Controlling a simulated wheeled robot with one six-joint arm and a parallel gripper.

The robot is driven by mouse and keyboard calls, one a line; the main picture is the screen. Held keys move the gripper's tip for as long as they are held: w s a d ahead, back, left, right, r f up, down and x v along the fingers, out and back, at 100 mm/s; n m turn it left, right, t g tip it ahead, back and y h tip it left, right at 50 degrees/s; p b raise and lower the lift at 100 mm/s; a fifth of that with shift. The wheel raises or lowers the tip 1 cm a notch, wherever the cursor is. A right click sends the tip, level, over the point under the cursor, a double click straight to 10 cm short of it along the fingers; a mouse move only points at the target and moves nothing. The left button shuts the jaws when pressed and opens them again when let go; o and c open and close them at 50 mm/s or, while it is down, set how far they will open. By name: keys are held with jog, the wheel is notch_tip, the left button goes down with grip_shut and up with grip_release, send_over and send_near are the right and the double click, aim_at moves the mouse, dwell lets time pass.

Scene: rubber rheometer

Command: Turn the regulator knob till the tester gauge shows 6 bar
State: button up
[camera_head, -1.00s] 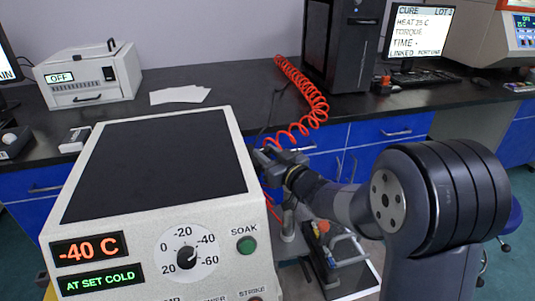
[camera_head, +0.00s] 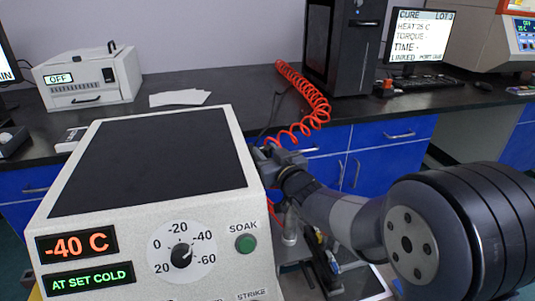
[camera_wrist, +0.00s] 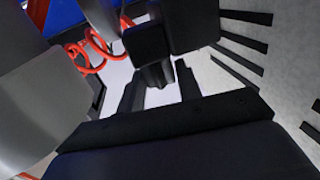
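My gripper (camera_head: 270,157) is beside the far right corner of the white cold tester box, near the lower end of the red coiled hose. Its fingertips are partly hidden behind the box, so I cannot tell whether it holds anything. In the wrist view, dark blocks fill the upper middle close to the camera, and a large grey rounded part stands at the left. I cannot make out which of these is the regulator knob. No tester gauge face can be read in either view.
The white box (camera_head: 228,140) fills the front left, with a black dial knob (camera_head: 181,256), a "-40 C" display (camera_head: 77,244) and a green SOAK button (camera_head: 246,243). The red hose (camera_head: 305,95) runs back over the black bench (camera_head: 240,88). A clamp-like fixture stands below my arm.

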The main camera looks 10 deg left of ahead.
jog(key=o, duration=0.4)
jog(key=shift+s+d, duration=0.1)
jog(key=p+v, duration=0.1)
jog(key=v, duration=0.9)
jog(key=shift+s+d, duration=0.15)
jog(key=shift+s, duration=0.15)
dwell(0.6)
